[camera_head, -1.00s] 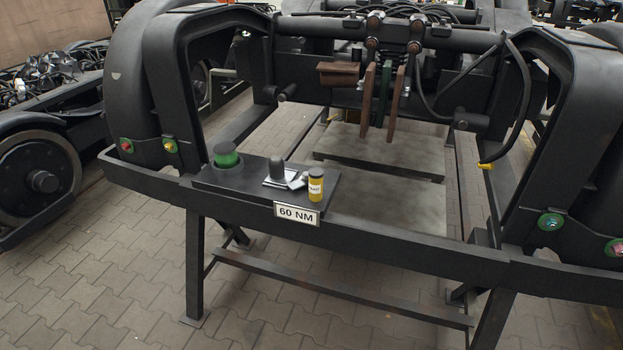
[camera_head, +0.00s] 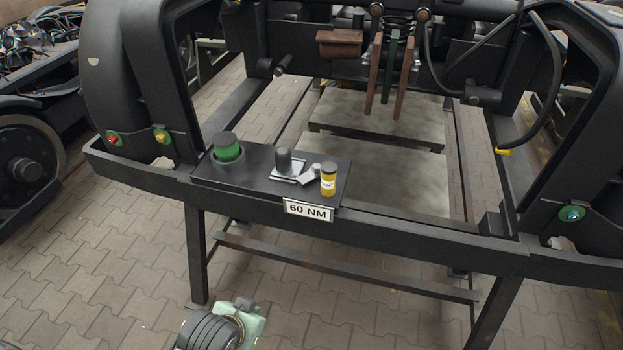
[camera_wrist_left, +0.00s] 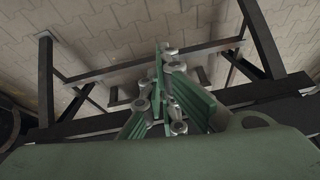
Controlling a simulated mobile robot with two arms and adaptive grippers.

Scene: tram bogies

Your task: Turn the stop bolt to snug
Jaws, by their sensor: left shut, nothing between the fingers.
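My left gripper shows in the left wrist view (camera_wrist_left: 162,52), with its green-padded fingers closed together and nothing between them. In the head view part of my left wrist and pale green hand shows at the bottom edge, in front of and below the bogie's front beam (camera_head: 400,238). The hand is apart from the beam. I cannot pick out the stop bolt for certain in either view. A 60 NM sign (camera_head: 308,210) hangs on the front of a black shelf (camera_head: 258,178). My right gripper is not in view.
The shelf carries a green cylinder with a dark top (camera_head: 227,148), a grey rounded piece (camera_head: 284,160) on a white sheet, and a yellow jar (camera_head: 328,180). Brake-like upright plates (camera_head: 392,75) hang behind. Paved floor lies open in front of the beam.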

